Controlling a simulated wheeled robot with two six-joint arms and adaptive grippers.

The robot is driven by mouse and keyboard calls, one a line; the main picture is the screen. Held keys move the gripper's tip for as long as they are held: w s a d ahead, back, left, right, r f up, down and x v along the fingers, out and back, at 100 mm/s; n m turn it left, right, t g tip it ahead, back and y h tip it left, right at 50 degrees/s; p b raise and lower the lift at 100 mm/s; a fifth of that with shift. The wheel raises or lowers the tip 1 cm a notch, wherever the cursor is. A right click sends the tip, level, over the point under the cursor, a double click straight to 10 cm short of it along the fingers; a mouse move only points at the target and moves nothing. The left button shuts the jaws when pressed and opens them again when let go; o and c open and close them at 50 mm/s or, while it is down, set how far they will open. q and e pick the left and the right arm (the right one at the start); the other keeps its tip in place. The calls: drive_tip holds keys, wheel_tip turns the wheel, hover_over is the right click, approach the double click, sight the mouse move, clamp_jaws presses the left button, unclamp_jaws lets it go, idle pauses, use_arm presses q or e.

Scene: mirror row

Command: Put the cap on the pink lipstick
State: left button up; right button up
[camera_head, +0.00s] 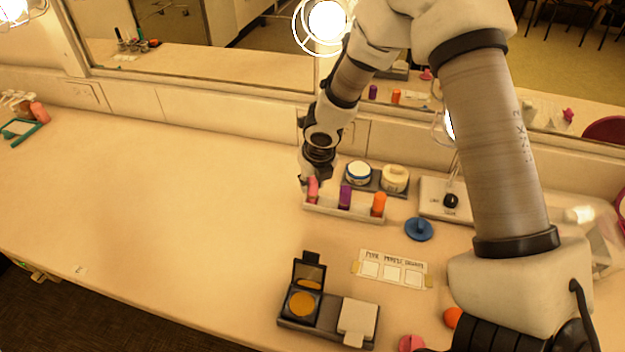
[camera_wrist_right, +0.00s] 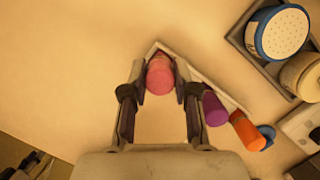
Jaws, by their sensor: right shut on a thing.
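My right gripper (camera_head: 314,183) is shut on the pink cap (camera_wrist_right: 160,78), above the left end of the pale lipstick rack (camera_head: 336,209). In the wrist view the pink cap lies between the two fingers (camera_wrist_right: 160,95). In the head view the pink piece (camera_head: 312,191) stands roughly upright at the rack's left slot. The pink lipstick's body is mostly hidden under the cap and fingers, so I cannot tell whether the cap is fully seated. A purple lipstick (camera_head: 345,198) and an orange lipstick (camera_head: 379,204) stand beside it in the rack. My left gripper is out of view.
A tray with a blue-lidded jar (camera_head: 358,173) and a cream jar (camera_head: 395,179) stands close behind the rack. A blue knobbed disc (camera_head: 418,229), a label card (camera_head: 393,269) and an open compact (camera_head: 304,300) lie nearer. The mirror runs behind.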

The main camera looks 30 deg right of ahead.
drive_tip(key=shift+f, duration=0.2)
idle(0.4)
drive_tip(key=o, duration=1.3)
drive_tip(key=shift+r, duration=0.1)
wheel_tip(320, 180, up, 7)
drive_tip(key=p, duration=0.7)
drive_tip(key=shift+p, duration=0.4)
drive_tip(key=shift+c, duration=0.2)
